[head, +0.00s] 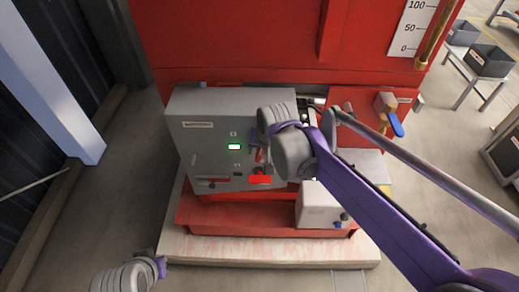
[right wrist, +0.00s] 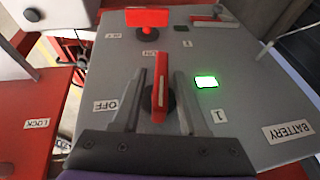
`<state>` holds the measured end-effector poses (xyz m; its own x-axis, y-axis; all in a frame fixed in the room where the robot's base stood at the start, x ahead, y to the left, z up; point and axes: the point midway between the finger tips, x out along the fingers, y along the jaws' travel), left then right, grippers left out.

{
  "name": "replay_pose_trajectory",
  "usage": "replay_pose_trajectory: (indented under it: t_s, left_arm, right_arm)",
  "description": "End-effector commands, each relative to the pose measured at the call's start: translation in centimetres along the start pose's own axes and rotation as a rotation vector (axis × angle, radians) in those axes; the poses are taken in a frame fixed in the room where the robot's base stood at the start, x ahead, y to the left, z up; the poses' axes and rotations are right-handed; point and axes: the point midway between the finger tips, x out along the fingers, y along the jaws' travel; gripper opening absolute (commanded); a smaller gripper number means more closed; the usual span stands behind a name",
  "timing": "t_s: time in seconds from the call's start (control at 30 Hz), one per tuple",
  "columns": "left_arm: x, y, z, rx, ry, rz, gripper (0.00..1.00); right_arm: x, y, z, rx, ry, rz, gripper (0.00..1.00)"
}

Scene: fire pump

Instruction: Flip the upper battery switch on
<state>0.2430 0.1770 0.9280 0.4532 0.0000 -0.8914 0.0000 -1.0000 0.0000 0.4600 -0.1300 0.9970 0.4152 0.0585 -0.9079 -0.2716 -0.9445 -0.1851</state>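The upper battery switch (right wrist: 160,95) is a red handle on a round black base, marked 1, in the right wrist view. Its handle stands lengthwise, pointing toward the ON label (right wrist: 150,56); the OFF label (right wrist: 105,105) is off to its left. My right gripper (right wrist: 160,88) is open, with one finger on each side of the handle and small gaps showing. In the head view my right gripper (head: 260,155) is at the panel, and my wrist mostly hides the upper switch. My left gripper's fingers do not show.
A lower red switch (right wrist: 148,17), also in the head view (head: 260,180), lies crosswise on the same grey battery box (head: 205,106). A green display (right wrist: 207,82) is lit beside the switches. A blue-handled valve (head: 395,122) stands to the right. Floor at left is clear.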

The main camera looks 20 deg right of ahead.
Motion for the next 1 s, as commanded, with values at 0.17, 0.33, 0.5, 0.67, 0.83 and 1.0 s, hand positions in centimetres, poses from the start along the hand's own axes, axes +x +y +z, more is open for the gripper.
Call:
replay_pose_trajectory:
  t_s: [0.17,0.33,0.5,0.67,0.83,1.0]
  left_arm:
    - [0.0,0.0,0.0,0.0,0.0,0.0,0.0]
    - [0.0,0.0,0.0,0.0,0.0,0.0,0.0]
    - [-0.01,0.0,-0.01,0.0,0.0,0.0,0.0]
    - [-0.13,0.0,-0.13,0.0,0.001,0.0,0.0]
    - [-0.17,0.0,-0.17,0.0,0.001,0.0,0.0]
    - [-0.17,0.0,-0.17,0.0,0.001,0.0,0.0]
  right_arm:
    - [-0.02,0.0,0.0,0.0,0.0,0.0,0.08]
    - [-0.03,0.0,0.0,0.0,0.0,0.0,0.0]
    - [-0.03,-0.03,0.0,-0.003,0.0,0.005,0.0]
    - [-0.02,-0.16,0.04,-0.038,-0.002,0.08,0.0]
    - [-0.02,-0.09,0.05,-0.073,-0.002,0.168,0.0]
    - [-0.04,0.06,0.01,-0.078,-0.001,0.188,0.0]
